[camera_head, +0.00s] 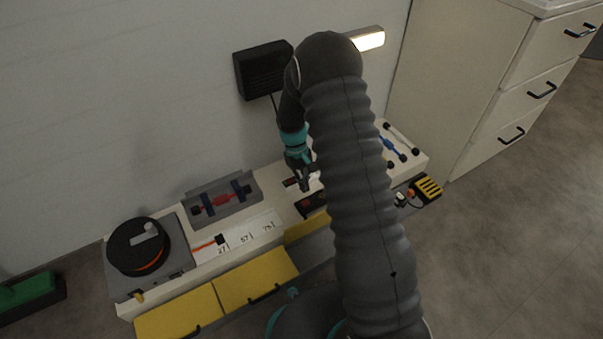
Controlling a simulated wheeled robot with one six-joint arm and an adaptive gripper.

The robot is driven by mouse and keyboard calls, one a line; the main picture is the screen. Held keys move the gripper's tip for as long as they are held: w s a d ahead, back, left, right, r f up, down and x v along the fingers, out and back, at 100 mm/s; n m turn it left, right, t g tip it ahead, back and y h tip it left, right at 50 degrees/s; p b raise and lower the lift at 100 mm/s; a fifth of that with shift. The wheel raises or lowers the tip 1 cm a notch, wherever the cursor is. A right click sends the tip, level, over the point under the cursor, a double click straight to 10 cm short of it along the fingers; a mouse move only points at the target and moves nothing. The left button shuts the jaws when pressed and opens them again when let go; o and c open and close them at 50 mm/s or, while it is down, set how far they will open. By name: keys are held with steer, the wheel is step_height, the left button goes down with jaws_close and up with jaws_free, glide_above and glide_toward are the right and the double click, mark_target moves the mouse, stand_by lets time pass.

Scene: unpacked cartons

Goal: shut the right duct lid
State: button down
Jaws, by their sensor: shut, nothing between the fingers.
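Yellow duct lids with dark handles run along the bench's front: a left one (180,314) and one beside it (256,276), both looking flat. Further right, a yellow panel (306,228) stands steeper above a grey strip (313,250); it looks like the right duct lid, raised, but my arm hides its right part. My gripper (306,187) is shut and empty, pointing down over the bench top behind that panel. It is apart from the panel, near a small dark and red item.
The white bench top (209,268) holds a black reel (138,245), a grey holder (222,199) with a red part, and a numbered strip (250,234). Several coloured tools lie at the right, near a yellow-black block (428,188). A drawer cabinet (478,80) stands right; open floor lies in front.

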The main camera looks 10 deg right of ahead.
mark_target(315, 217)
steer(key=shift+x, duration=0.9)
steer(key=shift+s+d+r, duration=0.15)
steer(key=shift+s+d, duration=0.05)
steer(key=shift+s, duration=0.4)
steer(key=shift+s+d+r, duration=0.1)
steer(key=shift+s+d, duration=0.1)
steer(key=shift+s, duration=0.45)
steer(key=shift+s+d+r, duration=0.15)
steer(key=shift+s+d, duration=0.05)
steer(key=shift+s, duration=0.4)
